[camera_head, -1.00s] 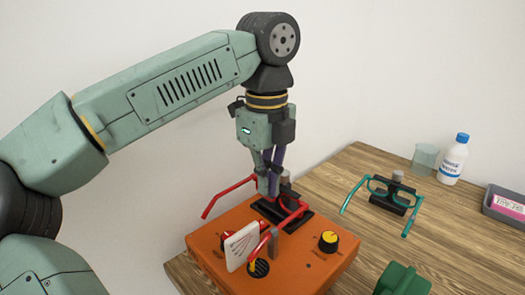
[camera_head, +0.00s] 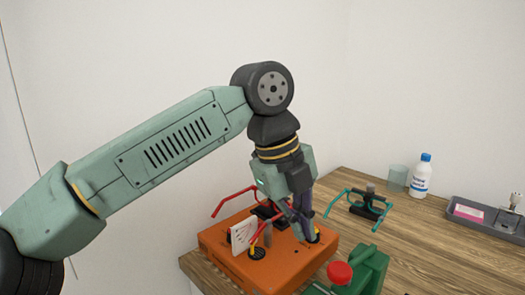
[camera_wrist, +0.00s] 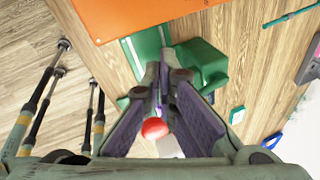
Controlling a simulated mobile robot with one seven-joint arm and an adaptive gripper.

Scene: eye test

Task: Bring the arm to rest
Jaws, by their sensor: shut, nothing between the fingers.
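My gripper (camera_head: 306,232) is shut and empty. In the head view it points down, tilted, in front of the right part of the orange box (camera_head: 290,270), partly hiding a yellow-topped knob (camera_head: 315,236). I cannot tell whether the fingers touch the box. In the wrist view the closed fingertips (camera_wrist: 165,72) show over a green device (camera_wrist: 205,65), with the orange box (camera_wrist: 150,14) at the top edge. My upper arm reaches in from the left.
Red glasses (camera_head: 232,198) rest on the box beside a white card (camera_head: 241,236). The green device with a red knob (camera_head: 340,273) stands at the front right. Teal glasses (camera_head: 345,196), a cup (camera_head: 397,178), a white bottle (camera_head: 421,175) and a grey tray (camera_head: 470,224) stand behind and right.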

